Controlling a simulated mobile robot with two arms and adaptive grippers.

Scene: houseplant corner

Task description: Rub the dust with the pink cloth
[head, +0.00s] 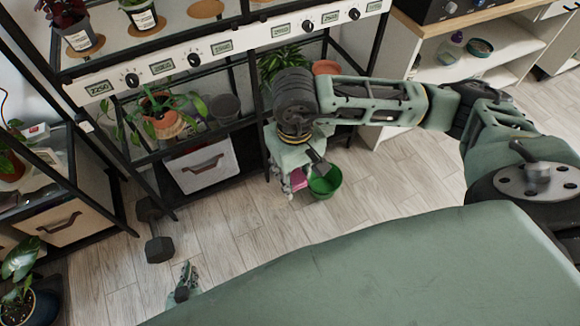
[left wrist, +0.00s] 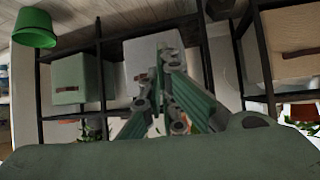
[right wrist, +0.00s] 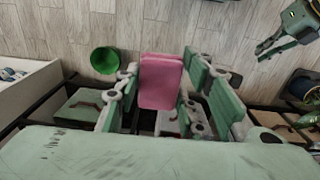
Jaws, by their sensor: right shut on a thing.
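The pink cloth (right wrist: 161,80) is a flat, rounded rectangle between the fingers of my right gripper (right wrist: 158,85) in the right wrist view. In the head view the cloth (head: 298,180) is partly hidden by that gripper (head: 297,185), which is beside a green bucket and in front of the plant rack. My left gripper (head: 184,284) is low over the floor at the bottom of the head view, empty. Its fingers come together in the left wrist view (left wrist: 160,85). I cannot make out any dust.
The green bucket (head: 326,184) is close to the cloth. A black-framed rack (head: 175,205) holds potted plants and a white bin (head: 202,166). A dark dumbbell (head: 160,249) lies on the floor. A white shelf unit (head: 437,77) stands at right. Wooden floor between is clear.

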